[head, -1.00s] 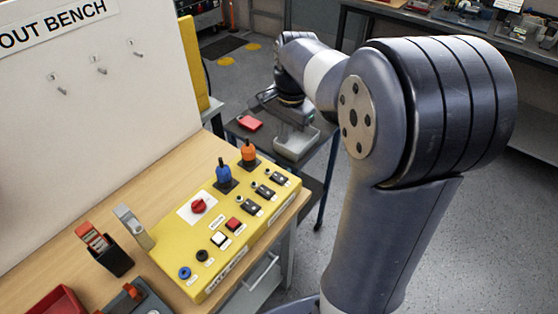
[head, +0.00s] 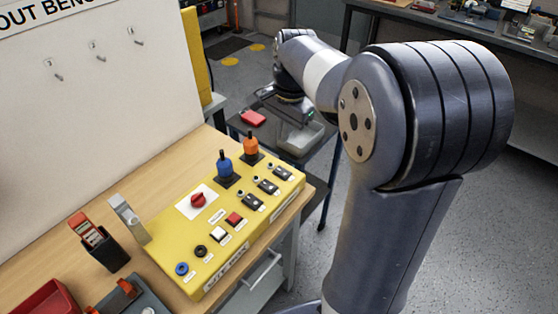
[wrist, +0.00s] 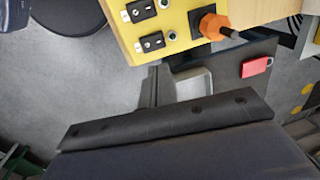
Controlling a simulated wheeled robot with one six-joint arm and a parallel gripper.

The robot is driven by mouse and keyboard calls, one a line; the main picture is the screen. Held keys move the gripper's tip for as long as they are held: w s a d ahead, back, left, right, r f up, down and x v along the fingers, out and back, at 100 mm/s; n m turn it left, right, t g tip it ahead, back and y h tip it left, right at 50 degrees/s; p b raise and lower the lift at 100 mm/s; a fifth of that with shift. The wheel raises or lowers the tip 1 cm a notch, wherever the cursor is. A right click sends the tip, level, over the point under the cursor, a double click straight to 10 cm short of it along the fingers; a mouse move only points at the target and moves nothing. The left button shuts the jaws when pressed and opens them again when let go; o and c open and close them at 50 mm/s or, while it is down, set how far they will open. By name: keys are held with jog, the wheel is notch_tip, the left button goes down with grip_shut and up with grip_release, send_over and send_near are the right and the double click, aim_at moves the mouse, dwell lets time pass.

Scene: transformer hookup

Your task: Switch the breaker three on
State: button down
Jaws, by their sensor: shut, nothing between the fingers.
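The yellow panel (head: 217,232) lies on the wooden bench. Three small black breaker switches (head: 253,202) (head: 269,187) (head: 281,173) run along its right part. Their numbers and lever positions are too small to read. Two of the breakers also show at the top of the wrist view (wrist: 140,10) (wrist: 152,42). My gripper (head: 302,115) is shut and empty, beyond the panel's far right end and apart from it. In the wrist view its dark fingers (wrist: 153,80) point up toward the panel edge, below the breakers.
Orange (head: 250,146) and blue (head: 224,166) plugs stand up behind the breakers. A red rotary switch (head: 198,200) and push buttons sit farther left. A low side table with a red padlock (head: 253,118) and a grey tray (head: 300,138) lies beneath my gripper. Floor at right is clear.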

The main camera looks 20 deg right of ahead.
aim_at(278, 168)
jog(key=f, duration=0.7)
jog(key=w+f, duration=0.1)
jog(key=f, duration=0.3)
jog(key=shift+a, duration=0.4)
